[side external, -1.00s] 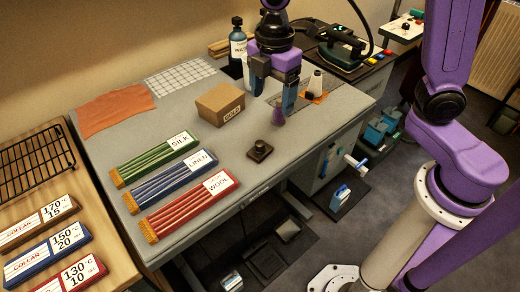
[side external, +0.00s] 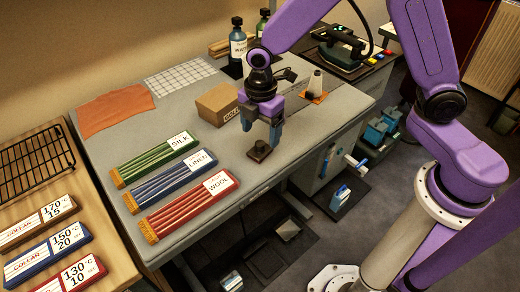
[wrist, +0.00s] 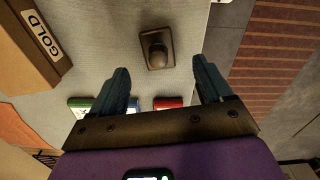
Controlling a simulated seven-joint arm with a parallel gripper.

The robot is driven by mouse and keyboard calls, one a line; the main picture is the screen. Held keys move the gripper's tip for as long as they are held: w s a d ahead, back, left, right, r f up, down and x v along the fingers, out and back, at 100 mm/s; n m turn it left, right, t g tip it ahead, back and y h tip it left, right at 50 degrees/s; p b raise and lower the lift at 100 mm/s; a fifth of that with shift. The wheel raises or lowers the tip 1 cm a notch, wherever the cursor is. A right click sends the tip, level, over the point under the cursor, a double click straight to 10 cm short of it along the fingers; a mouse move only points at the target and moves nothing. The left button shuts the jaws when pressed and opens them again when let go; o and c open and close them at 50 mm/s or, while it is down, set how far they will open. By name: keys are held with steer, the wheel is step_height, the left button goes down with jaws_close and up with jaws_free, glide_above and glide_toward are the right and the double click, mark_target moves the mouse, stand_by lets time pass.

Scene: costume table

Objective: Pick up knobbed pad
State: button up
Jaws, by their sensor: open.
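The knobbed pad (side external: 259,151) is a small dark brown square block with a round knob on top. It sits on the grey table near its front edge, right of the silk and linen boxes. In the wrist view the knobbed pad (wrist: 156,50) lies ahead of the fingertips, near the middle. My gripper (side external: 260,133) points down just above and behind the pad, with blue fingers. In the wrist view my gripper (wrist: 160,75) is open, its fingers wide apart with nothing between them.
A cardboard box marked GOLD (side external: 218,104) stands left of my gripper. Silk (side external: 155,157), linen (side external: 168,181) and wool (side external: 188,203) boxes lie to the left. A cone on an orange base (side external: 314,92) stands behind right. The table around the pad is clear.

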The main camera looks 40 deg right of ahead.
mark_target(260, 143)
steer(key=shift+w+f, duration=0.1)
steer(key=shift+f, duration=2.8)
steer(key=c, duration=1.1)
